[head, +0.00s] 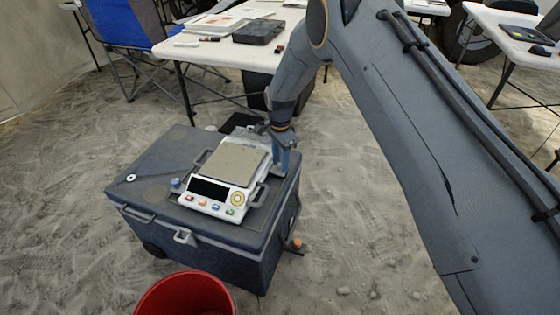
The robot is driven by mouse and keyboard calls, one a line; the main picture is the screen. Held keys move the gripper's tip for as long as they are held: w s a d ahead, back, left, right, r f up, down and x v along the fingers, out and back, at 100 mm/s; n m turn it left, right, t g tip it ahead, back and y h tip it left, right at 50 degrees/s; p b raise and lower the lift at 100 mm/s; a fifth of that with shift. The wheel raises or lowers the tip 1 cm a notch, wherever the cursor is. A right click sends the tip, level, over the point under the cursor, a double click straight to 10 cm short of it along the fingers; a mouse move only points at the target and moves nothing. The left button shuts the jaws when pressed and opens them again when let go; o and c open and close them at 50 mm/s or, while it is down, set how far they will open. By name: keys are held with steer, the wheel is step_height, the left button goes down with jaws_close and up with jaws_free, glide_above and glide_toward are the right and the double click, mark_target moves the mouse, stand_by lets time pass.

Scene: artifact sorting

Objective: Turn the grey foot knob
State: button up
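A white bench scale (228,177) with a beige weighing plate, a dark display and several coloured buttons sits on the lid of a dark grey-blue case. A small blue knob (176,183) stands at its front left corner. My gripper (284,156) points down at the scale's back right corner, close beside the plate. I cannot make out a grey foot knob; that corner is largely covered by my gripper. The fingers are too small and dark to tell whether they are open or shut, or touching anything.
The case (215,240) stands on sandy ground. A red bucket (187,294) is in front of it. A white table (215,50) with papers and a black box (259,31) is behind, with a blue folding chair (125,22) at left. Another table (520,40) is at right.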

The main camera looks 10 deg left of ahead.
step_height(320, 180, up, 8)
steer(key=shift+f, duration=0.2)
stand_by(0.4)
